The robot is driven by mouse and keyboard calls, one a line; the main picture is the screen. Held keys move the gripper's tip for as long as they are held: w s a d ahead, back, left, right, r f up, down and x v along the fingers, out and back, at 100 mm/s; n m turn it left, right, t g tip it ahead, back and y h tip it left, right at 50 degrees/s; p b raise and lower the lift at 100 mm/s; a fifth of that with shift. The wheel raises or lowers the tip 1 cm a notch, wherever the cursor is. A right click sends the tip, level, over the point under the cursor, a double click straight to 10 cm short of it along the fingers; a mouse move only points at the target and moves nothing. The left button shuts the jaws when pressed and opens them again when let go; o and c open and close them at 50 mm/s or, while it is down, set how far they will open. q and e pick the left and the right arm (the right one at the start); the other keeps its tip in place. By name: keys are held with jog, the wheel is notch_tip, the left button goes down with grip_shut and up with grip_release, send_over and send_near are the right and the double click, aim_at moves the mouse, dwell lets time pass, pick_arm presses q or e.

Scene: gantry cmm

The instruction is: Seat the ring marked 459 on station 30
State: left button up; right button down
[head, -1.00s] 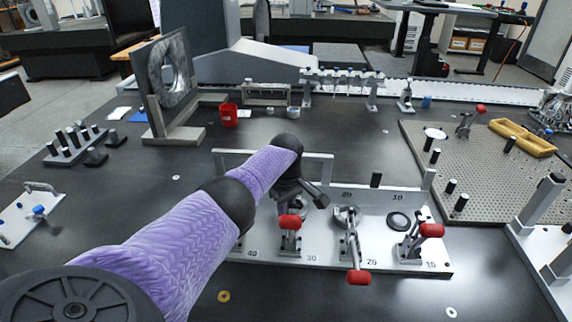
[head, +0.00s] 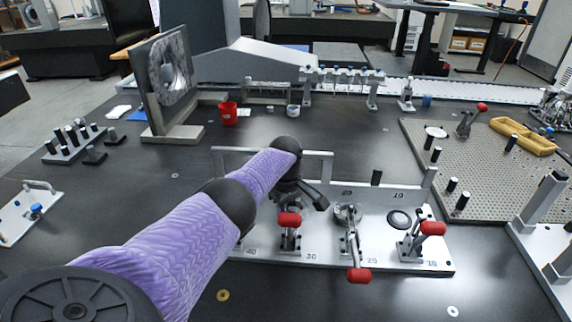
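The grey fixture plate (head: 330,256) lies in the middle of the table, with stations numbered 40, 30, 20 and 10 from left to right. My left gripper (head: 312,200) is pointed down over station 30, behind its red-handled clamp (head: 289,220). The arm and clamp hide most of the seat, and I cannot tell whether the fingers hold a ring. Station 20 has a round metal part (head: 347,212) beside its clamp. No marking 459 is readable. My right gripper is not in view.
A brass washer (head: 223,295) lies in front.

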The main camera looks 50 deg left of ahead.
pick_arm(q)
jog(key=o, duration=0.5)
jog(key=shift+c, duration=0.2)
jog(key=shift+o, duration=0.4)
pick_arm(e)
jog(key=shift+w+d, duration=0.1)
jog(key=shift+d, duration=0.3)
